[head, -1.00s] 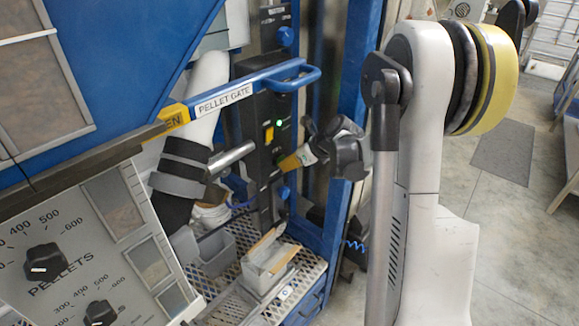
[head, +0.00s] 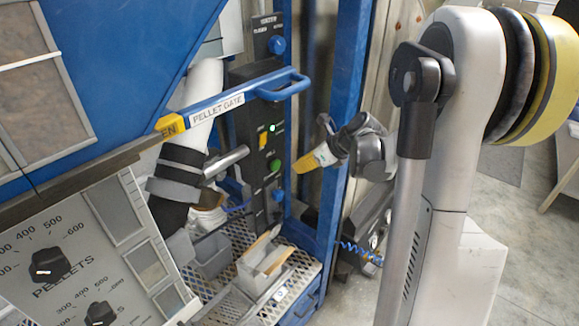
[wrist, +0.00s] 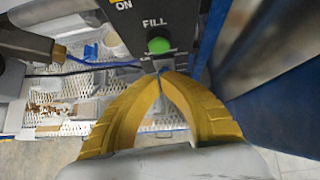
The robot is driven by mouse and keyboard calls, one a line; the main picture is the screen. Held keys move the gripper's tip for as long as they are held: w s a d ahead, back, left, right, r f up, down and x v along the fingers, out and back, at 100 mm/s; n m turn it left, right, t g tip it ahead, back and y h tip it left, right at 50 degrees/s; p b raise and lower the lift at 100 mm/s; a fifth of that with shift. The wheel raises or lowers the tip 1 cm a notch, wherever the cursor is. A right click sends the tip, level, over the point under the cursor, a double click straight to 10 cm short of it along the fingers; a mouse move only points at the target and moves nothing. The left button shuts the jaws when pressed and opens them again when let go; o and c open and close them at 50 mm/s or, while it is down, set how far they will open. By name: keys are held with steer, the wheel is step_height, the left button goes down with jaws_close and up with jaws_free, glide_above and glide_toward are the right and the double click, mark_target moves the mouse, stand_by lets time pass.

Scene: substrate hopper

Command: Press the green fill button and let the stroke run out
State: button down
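The green fill button (head: 275,165) sits on the dark control panel in the head view, uncovered. It also shows in the wrist view (wrist: 159,45), under the word FILL. My gripper (head: 298,168) is to the right of the button in the head view, with a visible gap between. In the wrist view my yellow fingers (wrist: 160,73) meet at their tips, with nothing between them, just below the button in the picture. How far the button is pushed in cannot be told.
A yellow switch (head: 262,136) and a lit green lamp (head: 272,128) are above the button. The blue pellet gate handle (head: 285,86) reaches across above them. A grey open box (head: 263,268) stands on the perforated shelf below. A blue post (head: 338,150) rises behind my gripper.

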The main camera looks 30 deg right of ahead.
steer(key=shift+p+v, duration=0.35)
steer(key=shift+v, duration=1.4)
steer(key=shift+s, duration=0.1)
steer(key=s+a+r+n+g+h+b, duration=0.1)
steer(key=s+a+r+n, duration=0.1)
steer(key=s+a+n, duration=0.35)
steer(key=s+a+r+n+g+h, duration=0.1)
steer(key=s+a+r+n, duration=0.15)
steer(key=a+n, duration=0.65)
steer(key=s+a+n, duration=0.3)
steer(key=s+n, duration=0.3)
steer(key=n, duration=0.2)
steer(key=s+a+f+n+t+h+b, duration=0.1)
steer(key=s+a+n, duration=0.3)
steer(key=s+n, duration=0.2)
steer(key=n, duration=0.2)
steer(key=shift+s+n+h, duration=0.3)
steer(key=shift+s+n, duration=0.05)
steer(key=shift+s, duration=0.05)
